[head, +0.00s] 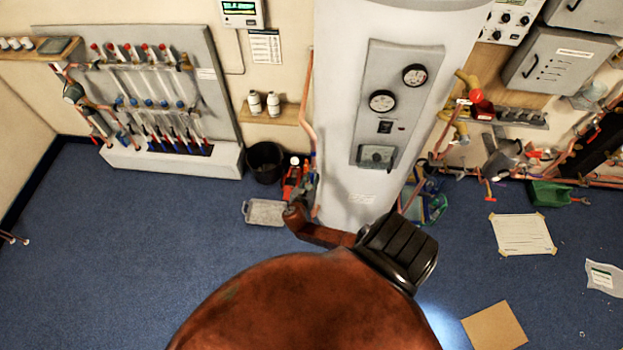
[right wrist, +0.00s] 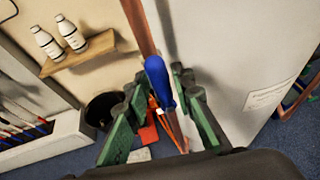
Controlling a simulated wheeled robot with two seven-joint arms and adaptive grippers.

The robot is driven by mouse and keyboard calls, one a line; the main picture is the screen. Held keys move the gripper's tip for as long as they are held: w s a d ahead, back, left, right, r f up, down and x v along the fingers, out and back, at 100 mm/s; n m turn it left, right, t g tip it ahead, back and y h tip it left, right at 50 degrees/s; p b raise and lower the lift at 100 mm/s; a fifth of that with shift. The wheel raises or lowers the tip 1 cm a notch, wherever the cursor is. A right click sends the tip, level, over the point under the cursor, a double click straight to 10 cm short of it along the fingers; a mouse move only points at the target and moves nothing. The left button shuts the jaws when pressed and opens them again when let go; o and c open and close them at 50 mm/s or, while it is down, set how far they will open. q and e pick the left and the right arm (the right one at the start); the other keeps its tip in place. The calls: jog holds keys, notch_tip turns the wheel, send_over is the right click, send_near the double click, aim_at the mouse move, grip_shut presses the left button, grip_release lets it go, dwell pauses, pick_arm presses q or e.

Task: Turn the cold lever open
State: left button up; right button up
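A blue lever (right wrist: 158,82) sits on the copper pipe (right wrist: 138,25) beside the white cylinder, in the right wrist view. In the head view that pipe (head: 307,95) runs down the cylinder's left side, and the lever is too small to make out clearly. My right gripper (right wrist: 164,88) is open, its green fingers spread on either side of the lever. A gap shows between the lever and each finger, though depth is hard to judge. In the head view my right gripper (head: 306,184) is small, at the lower end of the pipe. My left gripper is out of view.
The white cylinder (head: 345,120) stands close on the right. A black bucket (head: 265,162), a red toolbox (head: 291,178) and a grey tray (head: 264,212) are on the floor nearby. A wall shelf (head: 258,118) holds two white bottles. Blue floor is clear at left.

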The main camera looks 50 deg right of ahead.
jog(key=shift+o, duration=0.9)
jog(key=v, duration=1.2)
